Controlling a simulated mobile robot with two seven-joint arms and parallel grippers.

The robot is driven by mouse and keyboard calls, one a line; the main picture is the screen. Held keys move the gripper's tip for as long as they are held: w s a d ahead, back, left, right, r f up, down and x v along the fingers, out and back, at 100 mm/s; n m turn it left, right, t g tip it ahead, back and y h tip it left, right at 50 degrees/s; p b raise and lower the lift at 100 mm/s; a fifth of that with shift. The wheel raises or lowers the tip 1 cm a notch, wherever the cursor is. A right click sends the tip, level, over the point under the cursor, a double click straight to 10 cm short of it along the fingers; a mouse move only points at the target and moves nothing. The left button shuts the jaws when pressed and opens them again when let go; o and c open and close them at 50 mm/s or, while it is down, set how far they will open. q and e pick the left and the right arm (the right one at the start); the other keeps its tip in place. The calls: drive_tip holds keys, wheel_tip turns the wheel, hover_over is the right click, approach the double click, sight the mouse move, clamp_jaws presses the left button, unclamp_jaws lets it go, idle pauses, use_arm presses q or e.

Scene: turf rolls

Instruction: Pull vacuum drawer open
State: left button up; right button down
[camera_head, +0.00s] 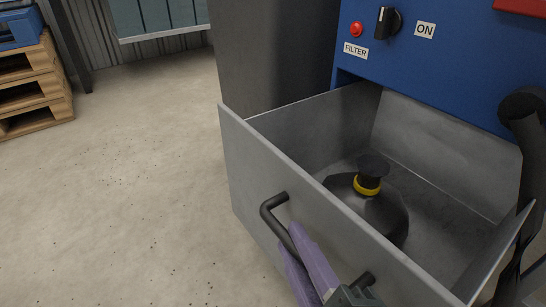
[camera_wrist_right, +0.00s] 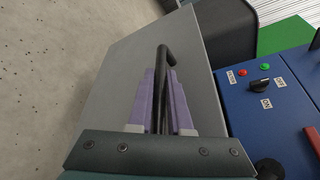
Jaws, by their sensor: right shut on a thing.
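The vacuum drawer (camera_head: 245,160) is a grey metal box that stands well out from the blue machine, its inside showing. A dark round thing with a yellow ring (camera_head: 367,186) lies in it. The black bar handle (camera_head: 272,207) is on the drawer's front. My right gripper (camera_head: 306,255) has its purple fingers around the handle and is shut on it. In the right wrist view the handle (camera_wrist_right: 163,60) runs between the purple fingers, with the grey drawer front (camera_wrist_right: 115,75) behind. My left gripper is not in view.
The blue machine (camera_head: 440,65) has a red button, a black knob and labels reading FILTER and ON. A black hose (camera_head: 525,125) hangs at the right edge, beside the drawer. Wooden pallets (camera_head: 30,85) are stacked far left. The concrete floor (camera_head: 120,190) left of the drawer is clear.

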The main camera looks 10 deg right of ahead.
drive_tip(key=shift+s+a, duration=0.15)
drive_tip(key=shift+a, duration=0.3)
drive_tip(key=c, duration=0.8)
unclamp_jaws()
drive_tip(key=shift+d, duration=0.1)
drive_tip(key=shift+c, duration=0.2)
drive_tip(key=p+v, duration=0.3)
drive_tip(key=v, duration=0.7)
